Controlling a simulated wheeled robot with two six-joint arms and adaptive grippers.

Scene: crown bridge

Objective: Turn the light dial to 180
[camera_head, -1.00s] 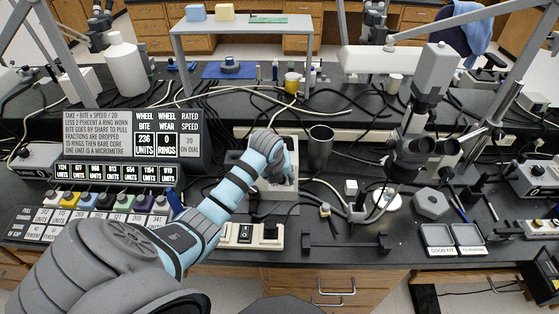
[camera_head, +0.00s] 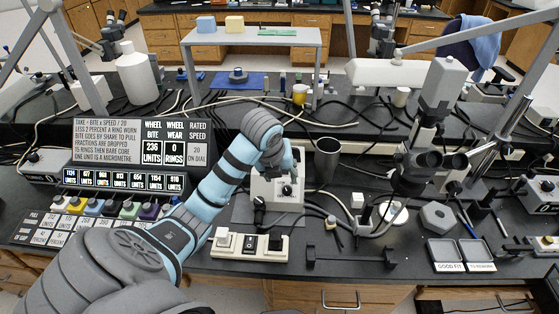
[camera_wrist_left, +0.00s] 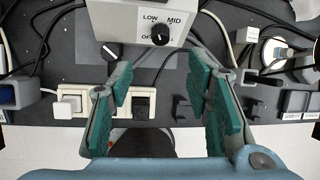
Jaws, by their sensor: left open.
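The light dial is a black knob (camera_head: 286,189) on the front of a pale box (camera_head: 263,186). In the left wrist view the knob (camera_wrist_left: 160,33) sits on the white box (camera_wrist_left: 112,22), with OFF, LOW and MID lettered around it. Its white pointer mark is small, and I cannot read its angle surely. My left gripper (camera_head: 286,160) is in front of and above the box and hides part of it. In the left wrist view its teal-padded fingers (camera_wrist_left: 162,78) are spread, with nothing between them, and the knob shows beyond the tips. My right gripper is out of view.
A dark grey cup (camera_head: 327,160) stands just right. A microscope (camera_head: 425,160) is farther right. Loose cables cross the black bench behind. A sign board (camera_head: 100,160) is left.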

